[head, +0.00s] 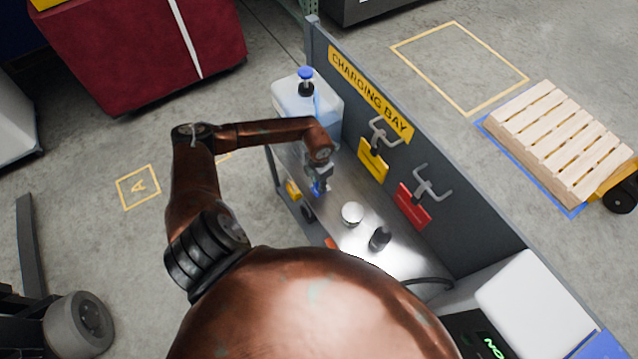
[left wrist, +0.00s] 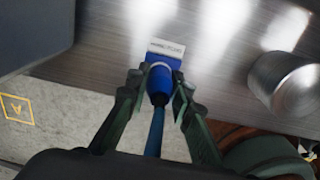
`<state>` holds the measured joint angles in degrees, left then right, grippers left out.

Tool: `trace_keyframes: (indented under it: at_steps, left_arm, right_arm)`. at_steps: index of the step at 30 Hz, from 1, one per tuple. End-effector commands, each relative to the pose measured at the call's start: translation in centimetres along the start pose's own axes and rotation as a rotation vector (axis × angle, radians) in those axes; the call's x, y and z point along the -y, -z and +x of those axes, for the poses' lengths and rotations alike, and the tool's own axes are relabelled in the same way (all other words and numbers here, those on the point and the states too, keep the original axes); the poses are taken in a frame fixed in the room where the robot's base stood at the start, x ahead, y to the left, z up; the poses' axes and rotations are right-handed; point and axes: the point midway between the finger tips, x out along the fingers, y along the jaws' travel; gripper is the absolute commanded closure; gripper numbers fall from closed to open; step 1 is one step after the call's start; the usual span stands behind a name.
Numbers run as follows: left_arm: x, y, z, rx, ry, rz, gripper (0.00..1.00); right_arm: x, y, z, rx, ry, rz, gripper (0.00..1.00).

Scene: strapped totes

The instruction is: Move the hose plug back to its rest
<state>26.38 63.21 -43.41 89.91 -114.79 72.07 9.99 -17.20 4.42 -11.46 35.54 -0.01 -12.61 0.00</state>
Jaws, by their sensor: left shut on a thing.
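The blue hose plug (left wrist: 160,84) sits between the two dark fingers of my left gripper (left wrist: 157,95), which is shut on it. It also shows as a small blue spot in the head view (head: 318,188), below my left gripper (head: 319,174). A blue hose (left wrist: 154,132) runs from the plug toward the camera. A pale piece with small dark lettering (left wrist: 166,48) lies at the plug's far end; I cannot tell whether they touch. The plug is over or at the grey metal bench top (head: 330,208). I cannot make out the rest for certain. My right gripper is out of view.
A silver round cup (head: 352,213) and a dark knob-like thing (head: 380,238) stand on the bench right of the gripper. A translucent jug with a blue cap (head: 306,100) stands at the bench's far end. Yellow (head: 373,162) and red (head: 413,206) plates with hooks hang on the back panel.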

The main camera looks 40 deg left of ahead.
Motion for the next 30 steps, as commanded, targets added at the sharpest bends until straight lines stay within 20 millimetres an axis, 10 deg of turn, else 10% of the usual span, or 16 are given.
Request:
trace_keyframes:
  at_steps: [5, 6, 14, 30]
  left_arm:
    - [0.0, 0.0, 0.4, 0.000, 0.000, 0.000, 1.00]
    - [0.0, 0.0, 0.4, 0.000, 0.000, 0.000, 0.77]
    - [0.0, 0.0, 0.3, 0.000, 0.000, 0.000, 0.60]
    - [-0.1, -0.1, -2.9, 0.003, -0.003, 0.001, 0.59]
  right_arm:
    - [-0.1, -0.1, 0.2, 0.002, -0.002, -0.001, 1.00]
    - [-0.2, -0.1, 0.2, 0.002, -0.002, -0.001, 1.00]
    - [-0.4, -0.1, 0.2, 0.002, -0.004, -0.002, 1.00]
    - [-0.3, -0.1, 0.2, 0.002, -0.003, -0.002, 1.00]
